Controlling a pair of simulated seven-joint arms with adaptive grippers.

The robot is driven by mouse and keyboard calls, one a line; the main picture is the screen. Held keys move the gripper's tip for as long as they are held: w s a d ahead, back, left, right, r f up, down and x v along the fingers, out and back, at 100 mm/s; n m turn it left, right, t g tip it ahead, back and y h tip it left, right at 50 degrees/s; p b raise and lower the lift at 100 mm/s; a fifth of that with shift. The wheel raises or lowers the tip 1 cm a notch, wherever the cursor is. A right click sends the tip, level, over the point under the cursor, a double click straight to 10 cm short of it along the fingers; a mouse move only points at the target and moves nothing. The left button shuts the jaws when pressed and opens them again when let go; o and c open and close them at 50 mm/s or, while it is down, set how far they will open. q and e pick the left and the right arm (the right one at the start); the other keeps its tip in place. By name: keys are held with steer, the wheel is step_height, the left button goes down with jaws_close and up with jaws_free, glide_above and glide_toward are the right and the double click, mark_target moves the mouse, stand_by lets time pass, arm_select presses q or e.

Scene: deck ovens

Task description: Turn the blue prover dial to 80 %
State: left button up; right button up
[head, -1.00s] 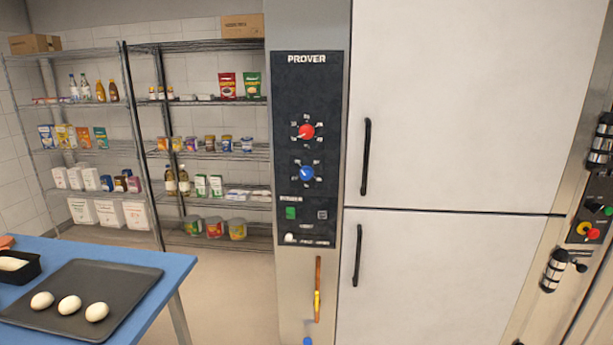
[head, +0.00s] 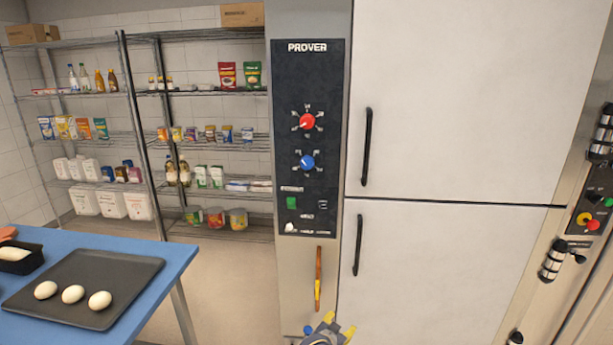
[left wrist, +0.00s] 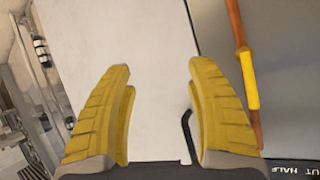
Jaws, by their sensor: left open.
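The blue dial (head: 307,162) is on the dark prover panel (head: 290,218), below a red dial (head: 307,121). Its marks are too small to read. My left gripper (head: 336,328) shows at the bottom of the head view, well below the dial and below the panel. In the left wrist view its two yellow fingers (left wrist: 160,110) are apart with nothing between them. The blue dial is not in the left wrist view. My right gripper is not in view.
A wooden handle with a yellow band (head: 318,280) hangs under the panel and also shows in the left wrist view (left wrist: 249,80). White doors with black handles (head: 367,147) stand right of the panel. A blue table (head: 150,290) with a tray (head: 60,312) is at lower left.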

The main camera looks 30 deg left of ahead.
arm_select(q)
steer(key=w+a+r+n+t+y, duration=0.1)
steer(key=w+a+r+t, duration=0.1)
steer(key=r, duration=1.1)
steer(key=w+a+r+n+t+y, duration=0.1)
steer(key=a+r, duration=0.1)
steer(key=r, duration=1.1)
steer(key=w+a+r+n+t+y, duration=0.1)
steer(key=w+a+r+t, duration=0.1)
steer(key=r, duration=1.2)
steer(key=s+a+r+n+y, duration=0.15)
steer(key=s+r, duration=0.35)
steer(key=r, duration=0.5)
steer(key=n+g+y, duration=0.1)
steer(key=n+y, duration=0.1)
steer(key=n, duration=0.2)
glide_toward(306, 166)
steer(key=x, duration=1)
steer(key=shift+w, duration=0.1)
jaws_close()
